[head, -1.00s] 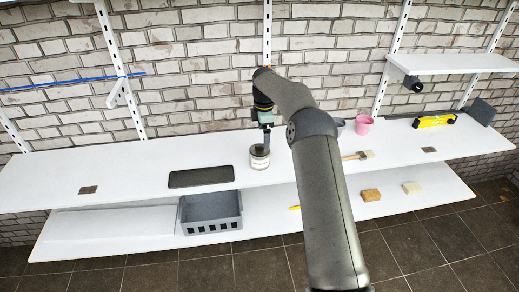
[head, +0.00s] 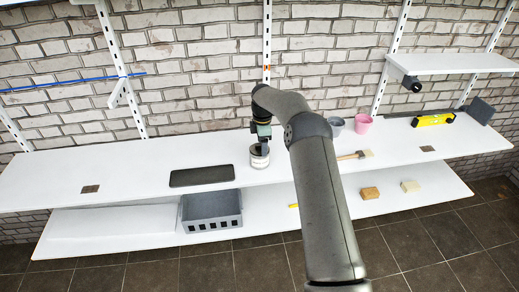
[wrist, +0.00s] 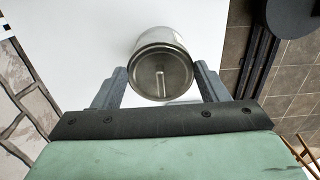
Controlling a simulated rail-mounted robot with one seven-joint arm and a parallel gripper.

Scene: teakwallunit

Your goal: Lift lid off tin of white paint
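The tin of white paint (head: 259,161) stands upright on the upper white shelf, a short way right of the dark mat. In the wrist view its round metal lid (wrist: 161,74) faces me, with a narrow bar-shaped handle (wrist: 160,82) across its middle. My gripper (wrist: 161,70) is open, with one finger on each side of the lid. I cannot tell whether either finger touches the tin. In the head view my gripper (head: 261,145) is right above the tin and hides part of its top.
On the upper shelf (head: 110,171) are a dark mat (head: 202,176), a brush (head: 355,155), a grey cup (head: 336,125), a pink cup (head: 363,123) and a yellow level (head: 433,120). A grey crate (head: 211,209) and sponge-like blocks (head: 370,193) sit on the lower shelf. A brick wall stands behind.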

